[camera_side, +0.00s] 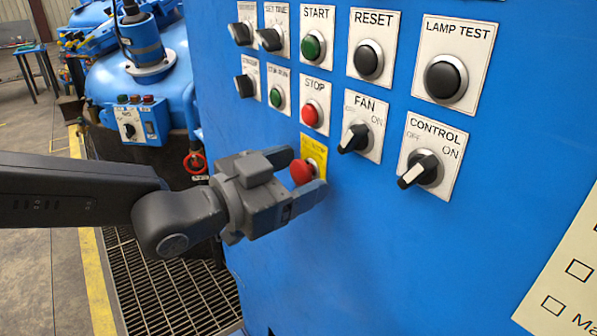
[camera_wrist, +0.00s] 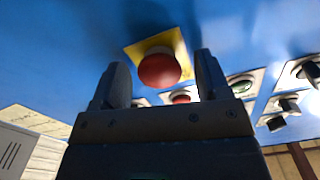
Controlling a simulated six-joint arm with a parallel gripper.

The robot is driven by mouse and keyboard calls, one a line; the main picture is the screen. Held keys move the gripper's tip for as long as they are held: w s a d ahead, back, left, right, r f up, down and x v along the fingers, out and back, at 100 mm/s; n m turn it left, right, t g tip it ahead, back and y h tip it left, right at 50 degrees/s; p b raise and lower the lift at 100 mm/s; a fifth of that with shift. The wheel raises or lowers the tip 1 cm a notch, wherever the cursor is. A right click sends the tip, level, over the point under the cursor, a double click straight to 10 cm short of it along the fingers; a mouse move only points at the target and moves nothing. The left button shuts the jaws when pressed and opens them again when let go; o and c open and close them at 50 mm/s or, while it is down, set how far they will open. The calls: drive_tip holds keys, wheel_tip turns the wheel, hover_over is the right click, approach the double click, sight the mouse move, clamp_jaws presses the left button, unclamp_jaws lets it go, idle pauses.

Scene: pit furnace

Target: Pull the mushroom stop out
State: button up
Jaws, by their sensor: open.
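The mushroom stop is a round red button (camera_side: 301,172) on a yellow plate (camera_side: 318,149), low on the blue panel in the side view. In the wrist view the red mushroom head (camera_wrist: 159,70) shows in front of its yellow plate (camera_wrist: 178,40). My gripper (camera_side: 300,172) is at the stop, with one finger above it and one below it in the side view. In the wrist view the two fingers (camera_wrist: 160,75) stand on either side of the red head, with gaps visible. The gripper is open.
Directly above is the red STOP button (camera_side: 310,115), with the green START button (camera_side: 313,46) higher. The FAN switch (camera_side: 353,138) and CONTROL switch (camera_side: 418,171) stick out to the right. The blue panel (camera_side: 380,270) is bare below. A floor grating (camera_side: 160,290) lies at lower left.

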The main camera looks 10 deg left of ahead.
drive_tip(key=shift+w+d, duration=0.2)
drive_tip(key=shift+d, duration=0.05)
drive_tip(key=shift+c, duration=0.2)
clamp_jaws()
drive_tip(key=shift+s+a, duration=0.35)
drive_tip(key=shift+a, duration=0.05)
idle(0.3)
drive_tip(key=shift+o, duration=0.2)
unclamp_jaws()
drive_tip(key=shift+s, duration=0.1)
